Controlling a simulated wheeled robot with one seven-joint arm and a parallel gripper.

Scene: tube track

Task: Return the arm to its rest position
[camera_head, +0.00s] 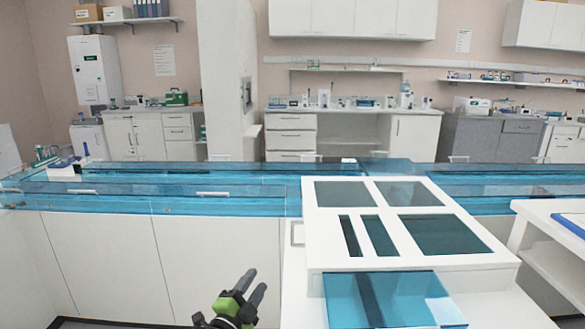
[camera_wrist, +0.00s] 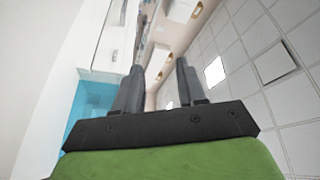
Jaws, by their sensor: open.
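My gripper (camera_head: 253,287) shows at the bottom of the head view, left of the white-framed machine, with its green body and two dark fingers pointing up and to the right. In the wrist view my gripper (camera_wrist: 158,82) has its two grey fingers apart with nothing between them. It is open and empty. The rest of my arm is out of view below the frame.
A long counter with a blue transparent track cover (camera_head: 230,202) runs across the middle. A white machine with dark windows (camera_head: 330,250) stands at centre right, with a blue panel (camera_head: 400,300) in front. A white cart (camera_head: 545,235) stands at the right. Cabinets line the back wall.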

